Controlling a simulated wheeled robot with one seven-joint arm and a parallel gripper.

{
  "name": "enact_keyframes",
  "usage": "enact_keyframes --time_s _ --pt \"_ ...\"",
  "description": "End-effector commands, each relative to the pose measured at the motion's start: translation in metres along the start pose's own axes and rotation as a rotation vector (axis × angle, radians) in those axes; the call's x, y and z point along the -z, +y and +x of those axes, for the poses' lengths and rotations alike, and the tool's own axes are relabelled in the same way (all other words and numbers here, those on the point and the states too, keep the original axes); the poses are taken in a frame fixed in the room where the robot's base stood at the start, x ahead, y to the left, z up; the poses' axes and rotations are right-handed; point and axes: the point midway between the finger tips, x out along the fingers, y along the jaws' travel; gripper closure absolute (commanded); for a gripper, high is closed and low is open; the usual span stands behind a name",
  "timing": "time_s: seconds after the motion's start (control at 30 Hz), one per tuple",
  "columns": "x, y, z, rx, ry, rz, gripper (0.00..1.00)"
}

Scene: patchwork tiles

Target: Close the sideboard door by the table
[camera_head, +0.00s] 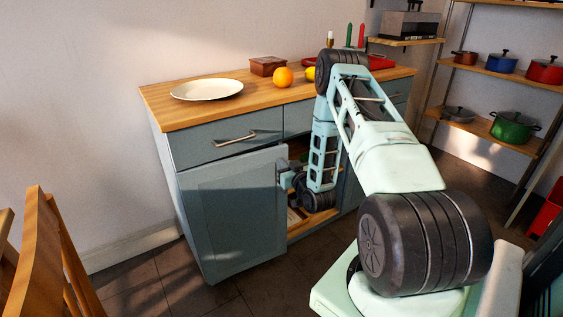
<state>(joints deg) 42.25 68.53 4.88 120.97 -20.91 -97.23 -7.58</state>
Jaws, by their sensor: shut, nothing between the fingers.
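The grey-blue sideboard (290,118) with a wooden top stands against the wall. Its left door (232,213) is partly open and swung out toward me, with part of the inside showing to its right. My gripper (286,177) is at the door's free right edge, near its upper part. I cannot tell whether it touches the door. The gripper is small in view and partly hidden by its own wrist; it looks shut and empty. My arm reaches in from the right and hides the sideboard's middle and part of the opening.
A white plate (207,89), a wooden box (267,66) and an orange (283,77) stand on the top. A wooden chair (45,255) is at the lower left. Shelves with pots (513,126) stand at the right. Floor (150,280) left of the door is clear.

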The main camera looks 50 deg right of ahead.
Motion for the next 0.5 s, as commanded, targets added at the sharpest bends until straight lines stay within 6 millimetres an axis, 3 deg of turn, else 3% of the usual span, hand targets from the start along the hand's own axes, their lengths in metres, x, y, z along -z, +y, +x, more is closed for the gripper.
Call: enact_keyframes --time_s 0.2,0.5 --pt "0.000 0.000 0.019 0.001 0.000 0.000 1.00" --pt "0.000 0.000 0.021 0.001 0.000 0.000 1.00"
